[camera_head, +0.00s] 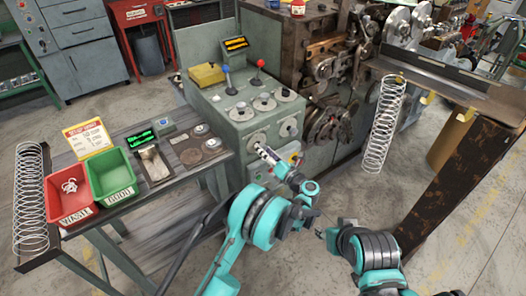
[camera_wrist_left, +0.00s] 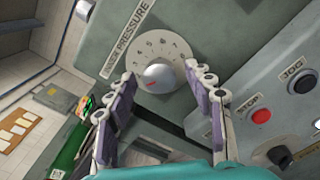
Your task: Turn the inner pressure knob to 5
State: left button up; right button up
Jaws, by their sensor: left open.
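The pressure dial (camera_wrist_left: 162,48) is a pale round plate with numerals, under a label whose word PRESSURE is readable. Its silver knob (camera_wrist_left: 159,77) has a red mark toward the lower left in the wrist view; the exact number it marks is unclear. In the head view the dial (camera_head: 257,141) is the left one of two on the green cabinet's front. My left gripper (camera_head: 264,152) is at this dial. In the wrist view its open fingers (camera_wrist_left: 159,82) stand on either side of the knob with gaps. My right gripper (camera_head: 322,233) is low, away from the cabinet; its fingers are unclear.
A second dial (camera_head: 288,127) sits right of the first. A panel with a red button (camera_wrist_left: 261,116) and JOG buttons is close on the right. A bench with a red bin (camera_head: 68,215) and green bin (camera_head: 112,193) stands left. Floor in front is clear.

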pick_arm(q)
jog(key=shift+w+a, duration=0.4)
jog(key=shift+w, duration=0.15)
jog(key=c, duration=1.2)
jog(key=shift+m, duration=0.3)
